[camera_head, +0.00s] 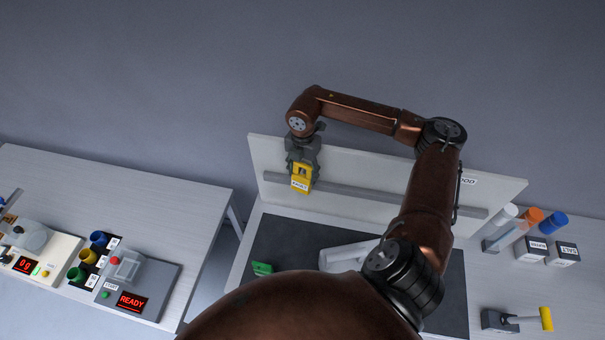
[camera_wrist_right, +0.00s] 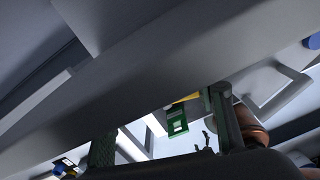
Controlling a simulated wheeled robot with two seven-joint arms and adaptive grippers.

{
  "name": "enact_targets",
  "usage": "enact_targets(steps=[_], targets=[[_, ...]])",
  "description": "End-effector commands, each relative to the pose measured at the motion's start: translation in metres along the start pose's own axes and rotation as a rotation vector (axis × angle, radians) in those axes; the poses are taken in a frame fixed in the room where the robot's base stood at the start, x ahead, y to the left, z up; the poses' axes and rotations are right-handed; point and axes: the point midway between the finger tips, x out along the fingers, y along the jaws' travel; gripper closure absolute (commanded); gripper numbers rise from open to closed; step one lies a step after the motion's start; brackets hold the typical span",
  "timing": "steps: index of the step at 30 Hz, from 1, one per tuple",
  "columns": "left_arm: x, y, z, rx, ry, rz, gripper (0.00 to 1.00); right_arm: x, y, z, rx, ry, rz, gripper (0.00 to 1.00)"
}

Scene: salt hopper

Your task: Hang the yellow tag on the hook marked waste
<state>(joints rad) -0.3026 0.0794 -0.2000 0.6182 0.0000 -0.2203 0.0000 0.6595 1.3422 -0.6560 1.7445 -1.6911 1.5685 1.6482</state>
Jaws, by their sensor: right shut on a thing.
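The yellow tag (camera_head: 302,171) is in my right gripper (camera_head: 302,160), in front of the upright white board at the back of the middle table. The gripper is shut on the tag's upper part, and the tag hangs below the fingers. A small white label shows at the tag's lower part, too small to read surely. In the right wrist view a yellow sliver (camera_wrist_right: 186,99) shows between the fingers. The grey rail (camera_head: 375,197) runs along the board. The waste hook and its mark cannot be made out; the gripper and tag cover that stretch. My left gripper is not in view.
A green tag (camera_head: 262,268) lies on the dark mat (camera_head: 285,236). A pale grey object (camera_head: 345,256) is partly behind my right arm. Tubes and labelled blocks (camera_head: 563,253) stand at right, near a yellow-ended tool (camera_head: 546,318). The left table (camera_head: 120,190) holds devices and coloured cups.

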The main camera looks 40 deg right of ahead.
Motion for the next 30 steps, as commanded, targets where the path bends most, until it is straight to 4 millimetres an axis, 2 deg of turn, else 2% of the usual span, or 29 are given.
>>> enact_targets(steps=[1,7,8,9,16,30], targets=[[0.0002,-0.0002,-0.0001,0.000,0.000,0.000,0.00,-0.0001,0.0013,0.0080,0.012,-0.018,0.006,1.00],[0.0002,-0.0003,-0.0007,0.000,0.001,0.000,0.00,-0.0001,0.0014,0.0080,0.012,-0.018,0.006,1.00],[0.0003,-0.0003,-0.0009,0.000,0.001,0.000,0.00,-0.0001,0.0014,0.0080,0.012,-0.018,0.007,0.49],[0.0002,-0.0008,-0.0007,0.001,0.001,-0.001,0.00,-0.0001,0.0013,0.0079,0.012,-0.017,0.006,0.46],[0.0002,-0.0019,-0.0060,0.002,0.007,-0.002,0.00,0.0003,0.0011,0.0061,0.008,-0.015,0.005,0.30],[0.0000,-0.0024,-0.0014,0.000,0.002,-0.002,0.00,-0.0042,0.0015,0.0047,0.005,-0.013,0.005,0.30]])
